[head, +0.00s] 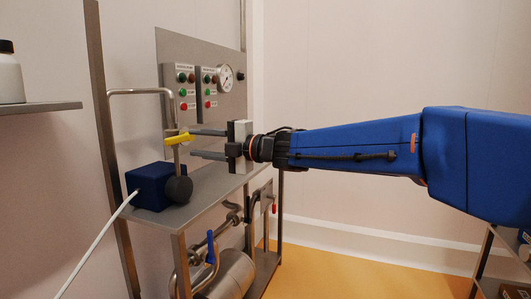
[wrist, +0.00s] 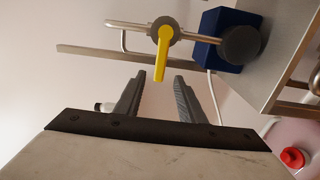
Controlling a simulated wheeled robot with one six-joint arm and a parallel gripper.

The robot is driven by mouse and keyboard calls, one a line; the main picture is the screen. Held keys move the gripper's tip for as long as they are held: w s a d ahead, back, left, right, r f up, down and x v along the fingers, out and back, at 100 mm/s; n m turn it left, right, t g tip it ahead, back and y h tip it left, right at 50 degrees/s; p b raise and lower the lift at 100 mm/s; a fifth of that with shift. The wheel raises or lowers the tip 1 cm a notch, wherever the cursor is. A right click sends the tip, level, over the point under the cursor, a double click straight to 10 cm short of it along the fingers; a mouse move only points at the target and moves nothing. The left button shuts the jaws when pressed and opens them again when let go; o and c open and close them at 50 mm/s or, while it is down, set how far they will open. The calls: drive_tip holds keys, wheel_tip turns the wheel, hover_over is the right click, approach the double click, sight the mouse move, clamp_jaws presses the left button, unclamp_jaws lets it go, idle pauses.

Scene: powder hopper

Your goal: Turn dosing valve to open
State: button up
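The dosing valve has a yellow lever handle (head: 179,139) on a steel pipe above the shelf in the head view. In the wrist view the yellow handle (wrist: 162,55) hangs from a round grey valve body (wrist: 165,30) and points toward the gap between my fingers. My gripper (head: 191,143) is open, with its two fingers reaching left toward the handle. In the wrist view my gripper (wrist: 157,84) shows nothing between its fingertips, and the handle's tip lies just beyond them. I cannot tell from the head view whether a finger touches the handle.
A blue box (head: 151,187) with a dark round knob (head: 179,190) sits on the steel shelf (head: 215,186) below the valve. A panel (head: 240,105) with buttons and a gauge (head: 225,78) stands behind. A blue-handled valve (head: 210,246) and pipes are below.

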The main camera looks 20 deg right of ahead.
drive_tip(key=s+d+f+m+t+h, duration=0.1)
drive_tip(key=d+m+t+h, duration=0.2)
drive_tip(key=d+m, duration=0.3)
drive_tip(key=s+d+f+m+t+h, duration=0.1)
drive_tip(key=d+f+m+t+h, duration=0.1)
drive_tip(key=d+m+h, duration=0.4)
drive_tip(key=shift+s+d+t, duration=0.25)
drive_tip(key=shift+d+t, duration=0.25)
drive_tip(key=shift+d, duration=2.15)
drive_tip(key=shift+m, duration=0.3)
